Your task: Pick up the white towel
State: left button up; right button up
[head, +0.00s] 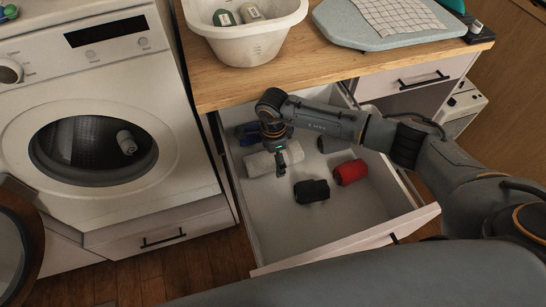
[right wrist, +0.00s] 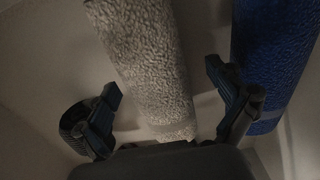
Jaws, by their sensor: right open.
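The white towel (head: 258,163) lies rolled up in the open drawer (head: 272,225). In the right wrist view the towel (right wrist: 148,62) runs between the spread fingers of my right gripper (right wrist: 168,108). In the head view my right gripper (head: 278,160) points down over the towel and hides part of it. The gripper is open and holds nothing. Whether a finger touches the towel I cannot tell. My left gripper is not in view.
A blue roll (right wrist: 272,60) lies beside the towel. A black roll (head: 311,191) and a red roll (head: 350,172) lie nearer the drawer's front. The wooden counter (head: 290,66) overhangs the drawer's back. A washing machine (head: 95,110) stands at left; the drawer's front floor is clear.

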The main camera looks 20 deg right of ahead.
jog(key=c, duration=1.3)
jog(key=shift+r, duration=0.1)
notch_tip(320, 180, up, 10)
jog(key=shift+b, duration=0.4)
